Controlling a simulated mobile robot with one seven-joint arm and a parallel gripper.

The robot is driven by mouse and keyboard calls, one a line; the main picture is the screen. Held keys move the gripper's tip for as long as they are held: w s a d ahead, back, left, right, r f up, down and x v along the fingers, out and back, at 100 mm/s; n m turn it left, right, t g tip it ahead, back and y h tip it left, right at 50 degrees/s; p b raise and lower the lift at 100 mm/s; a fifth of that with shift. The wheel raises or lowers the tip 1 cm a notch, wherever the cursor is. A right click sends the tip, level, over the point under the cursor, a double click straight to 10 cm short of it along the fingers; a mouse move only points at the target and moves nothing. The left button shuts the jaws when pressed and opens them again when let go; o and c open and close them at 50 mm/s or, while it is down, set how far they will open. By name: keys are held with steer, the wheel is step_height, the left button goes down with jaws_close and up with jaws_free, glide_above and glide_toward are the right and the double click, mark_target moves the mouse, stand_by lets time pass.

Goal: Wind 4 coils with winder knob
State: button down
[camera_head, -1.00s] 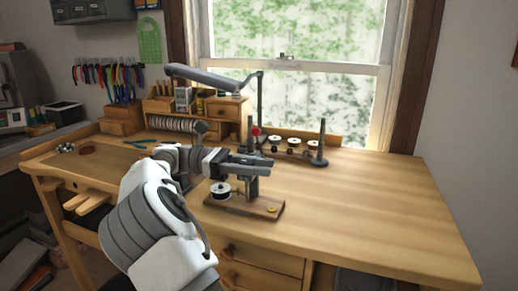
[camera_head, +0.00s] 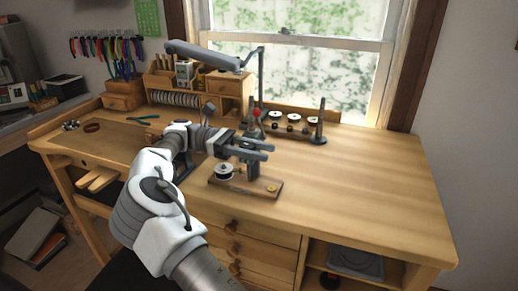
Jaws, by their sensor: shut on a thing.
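The coil winder has a wooden base board (camera_head: 262,188) on the bench, with a white and black spool (camera_head: 224,172) on its left part and a small yellow piece (camera_head: 271,188) on its right end. A dark upright post (camera_head: 253,171) rises from the board. My gripper (camera_head: 262,150) is over the board at the top of this post, its two grey fingers pointing right. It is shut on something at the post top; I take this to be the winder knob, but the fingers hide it. Turns of wire are too small to make out.
A rack with several spools (camera_head: 290,130) and a red-topped lever (camera_head: 256,113) stand behind my gripper. A desk lamp (camera_head: 205,54) reaches over a small drawer box (camera_head: 223,85). Pliers (camera_head: 143,118) lie at the left. The bench's right side (camera_head: 370,180) is clear.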

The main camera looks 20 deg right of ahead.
steer(key=shift+s+d, duration=0.1)
steer(key=shift+c, duration=2.3)
jaws_free()
steer(key=s+d+r, duration=0.6)
steer(key=d+r, duration=0.3)
steer(key=r, duration=0.2)
steer(key=shift+s+d+p, duration=0.25)
steer(key=shift+d+p, duration=0.15)
steer(key=shift+p, duration=0.05)
